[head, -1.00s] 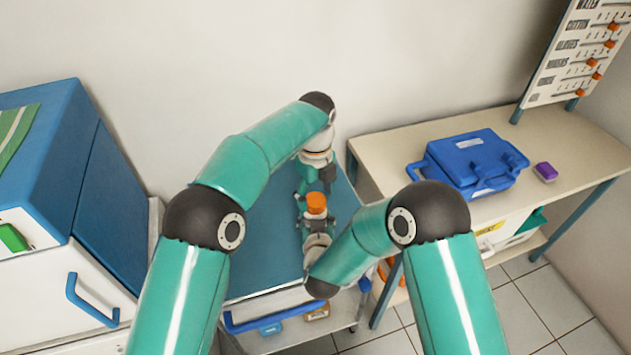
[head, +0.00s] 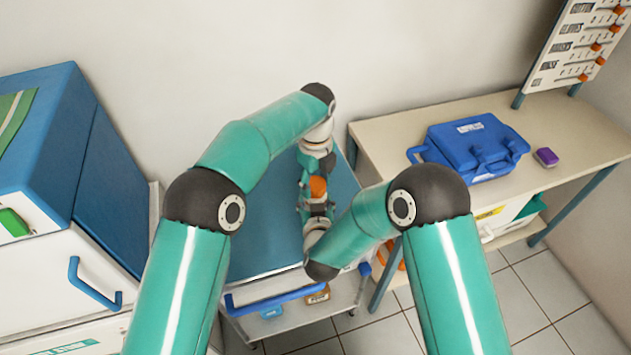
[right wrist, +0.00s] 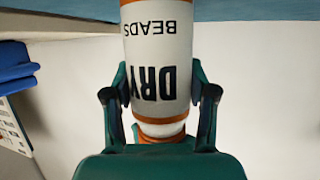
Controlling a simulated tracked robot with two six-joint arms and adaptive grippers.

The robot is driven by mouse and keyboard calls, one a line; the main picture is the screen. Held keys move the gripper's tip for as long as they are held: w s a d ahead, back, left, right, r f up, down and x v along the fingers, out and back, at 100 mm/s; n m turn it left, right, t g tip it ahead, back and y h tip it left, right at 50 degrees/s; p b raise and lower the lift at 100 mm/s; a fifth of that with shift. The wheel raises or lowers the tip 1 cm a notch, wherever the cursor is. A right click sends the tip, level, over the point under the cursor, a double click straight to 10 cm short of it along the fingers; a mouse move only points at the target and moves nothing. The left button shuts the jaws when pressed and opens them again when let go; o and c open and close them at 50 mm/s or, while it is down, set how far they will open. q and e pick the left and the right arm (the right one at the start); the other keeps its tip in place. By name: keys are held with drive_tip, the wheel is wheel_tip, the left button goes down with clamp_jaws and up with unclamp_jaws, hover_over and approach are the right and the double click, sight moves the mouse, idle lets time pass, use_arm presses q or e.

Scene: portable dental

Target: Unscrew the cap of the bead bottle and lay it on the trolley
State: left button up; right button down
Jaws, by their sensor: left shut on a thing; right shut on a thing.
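The white bead bottle, labelled "DRY BEADS" (right wrist: 158,50), fills the middle of the right wrist view, where it appears upside down. Its orange cap (head: 318,187) shows in the head view above the blue trolley top (head: 265,225). My left gripper (head: 318,180) comes from the back and is shut on the cap. My right gripper (head: 317,211) is shut on the bottle from the front; in the wrist view its fingers (right wrist: 160,100) sit on both sides of the body. Most of the bottle is hidden in the head view, and whether the cap's thread is engaged cannot be seen.
A bench with a blue case (head: 470,150) and a purple block (head: 546,157) stands to the right. A blue and white cabinet (head: 60,200) stands to the left. The trolley top's left side is bare. Small boxes (head: 316,293) lie on the lower shelf.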

use_arm(q)
drive_tip(key=n, duration=0.4)
drive_tip(key=shift+n, duration=0.4)
drive_tip(key=n, duration=0.8)
drive_tip(key=shift+n, duration=0.3)
drive_tip(key=n, duration=0.4)
drive_tip(key=shift+n, duration=0.3)
drive_tip(key=n, duration=0.4)
drive_tip(key=shift+w, duration=0.1)
drive_tip(key=n, duration=0.4)
drive_tip(key=shift+r+n, duration=0.1)
drive_tip(key=shift+n, duration=0.2)
drive_tip(key=n, duration=0.9)
drive_tip(key=shift+w, duration=0.15)
